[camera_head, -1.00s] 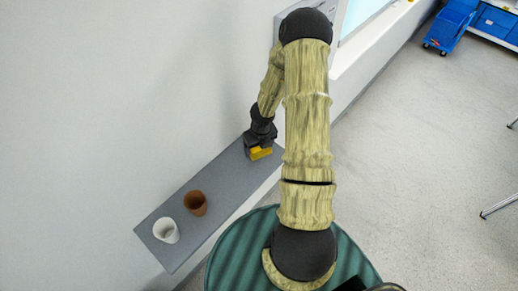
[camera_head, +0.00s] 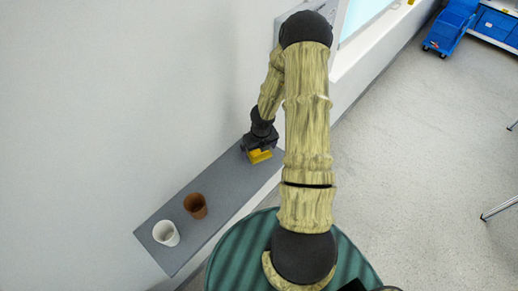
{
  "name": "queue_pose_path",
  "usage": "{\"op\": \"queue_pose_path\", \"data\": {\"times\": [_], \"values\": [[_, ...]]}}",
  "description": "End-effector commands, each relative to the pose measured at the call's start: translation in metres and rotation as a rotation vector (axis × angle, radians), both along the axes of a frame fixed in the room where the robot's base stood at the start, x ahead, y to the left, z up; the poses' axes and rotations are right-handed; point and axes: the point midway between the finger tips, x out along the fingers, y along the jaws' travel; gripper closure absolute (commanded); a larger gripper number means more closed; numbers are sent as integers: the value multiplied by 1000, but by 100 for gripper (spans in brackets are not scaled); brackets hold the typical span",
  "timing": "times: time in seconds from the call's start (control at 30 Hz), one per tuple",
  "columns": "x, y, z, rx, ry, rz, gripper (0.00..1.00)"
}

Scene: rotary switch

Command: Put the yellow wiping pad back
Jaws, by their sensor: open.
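The yellow wiping pad (camera_head: 261,156) is at the far right end of the grey wall shelf (camera_head: 222,188). My gripper (camera_head: 258,150) is right over the pad, with its fingers open at the pad's sides. The gripper hides part of the pad's top and back. I cannot tell whether a finger touches it.
A brown cup (camera_head: 196,206) and a white cup (camera_head: 166,233) stand upright on the near left part of the shelf. The shelf between the brown cup and the pad is clear. The white wall (camera_head: 110,90) runs along the shelf's back. A blue cart (camera_head: 447,30) stands far off on the floor.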

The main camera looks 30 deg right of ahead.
Motion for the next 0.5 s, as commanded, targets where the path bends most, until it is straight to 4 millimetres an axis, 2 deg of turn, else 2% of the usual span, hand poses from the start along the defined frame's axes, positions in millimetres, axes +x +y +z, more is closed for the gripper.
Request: {"op": "queue_pose_path", "data": {"times": [0.5], "values": [[-11, 0, 98, 0, -2, -2, 2]]}}
